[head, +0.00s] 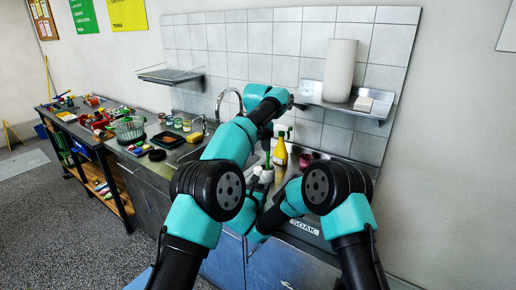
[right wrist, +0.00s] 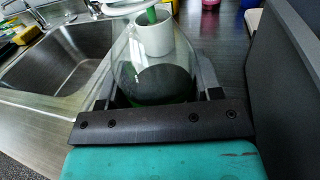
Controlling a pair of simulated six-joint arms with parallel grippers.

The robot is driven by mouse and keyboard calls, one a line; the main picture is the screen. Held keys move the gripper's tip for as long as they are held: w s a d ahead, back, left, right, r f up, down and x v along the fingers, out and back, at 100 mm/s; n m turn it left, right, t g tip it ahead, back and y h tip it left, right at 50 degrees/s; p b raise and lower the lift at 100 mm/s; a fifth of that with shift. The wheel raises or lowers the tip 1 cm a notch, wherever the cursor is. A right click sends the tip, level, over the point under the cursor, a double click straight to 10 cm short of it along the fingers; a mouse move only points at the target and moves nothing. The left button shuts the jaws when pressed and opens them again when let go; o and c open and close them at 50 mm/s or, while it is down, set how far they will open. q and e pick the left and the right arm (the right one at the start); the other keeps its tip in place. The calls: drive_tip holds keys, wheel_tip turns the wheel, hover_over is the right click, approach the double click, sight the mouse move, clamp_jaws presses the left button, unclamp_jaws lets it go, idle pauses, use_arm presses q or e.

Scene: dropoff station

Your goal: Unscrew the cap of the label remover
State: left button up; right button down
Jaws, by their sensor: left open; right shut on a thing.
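A clear bottle (right wrist: 118,72), which I take to be the label remover, stands between the jaws of my right gripper (right wrist: 160,97) in the right wrist view. Its lower part looks dark. A white round part (right wrist: 128,6), probably its cap, is cut off by the top edge of that view. In the head view my right gripper is low among the arm links near the counter, largely hidden, and the bottle is hard to make out.
A white cup (right wrist: 152,38) with a green handle in it stands beyond the bottle. A yellow bottle (head: 280,153) and a pink cup (head: 305,160) stand at the back. A sink (right wrist: 62,58) lies left. A wall shelf (head: 335,103) holds a white roll (head: 340,70).

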sight(258, 168)
use_arm(q)
drive_tip(key=m, duration=0.4)
idle(0.4)
drive_tip(key=shift+f, duration=4)
drive_tip(key=shift+c, duration=0.5)
